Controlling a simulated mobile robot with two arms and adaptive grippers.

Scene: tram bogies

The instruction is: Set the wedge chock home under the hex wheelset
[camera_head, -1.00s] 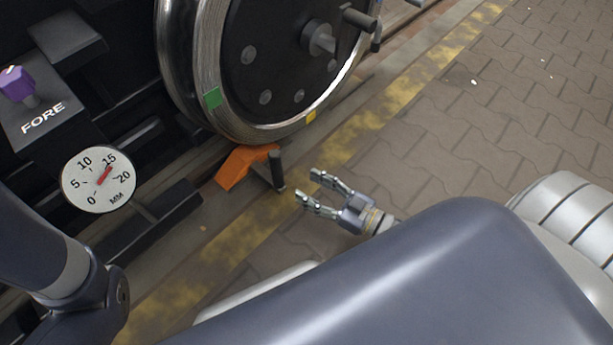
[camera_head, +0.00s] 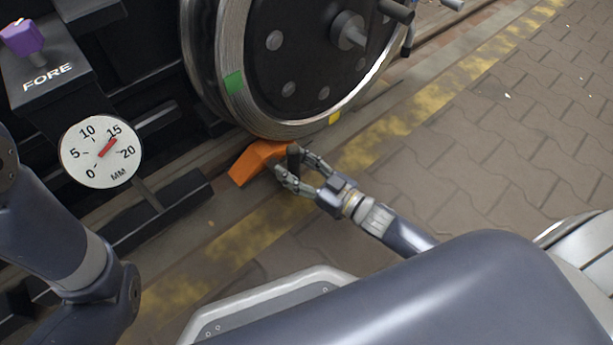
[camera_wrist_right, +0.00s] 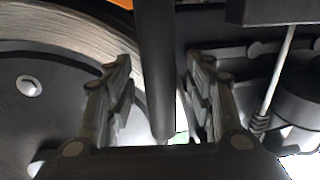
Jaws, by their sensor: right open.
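The orange wedge chock (camera_head: 254,162) lies on the rail against the lower left of the wheel (camera_head: 301,70). Its dark upright handle (camera_head: 293,156) stands at its right end. My right gripper (camera_head: 291,170) is open, with its fingers on either side of the handle. In the right wrist view the handle (camera_wrist_right: 157,70) runs between the two open fingers (camera_wrist_right: 150,98), with gaps visible on both sides. A bit of orange chock (camera_wrist_right: 124,4) shows at the top edge there. My left arm shows at the lower left of the head view, but its gripper is out of view.
A round dial marked in MM (camera_head: 100,151) has its red needle near 15. A block lettered FORE (camera_head: 47,80) with a purple knob (camera_head: 21,37) stands at upper left. The wheel has green (camera_head: 233,83) and yellow (camera_head: 334,117) marks. Open paving (camera_head: 480,150) lies right.

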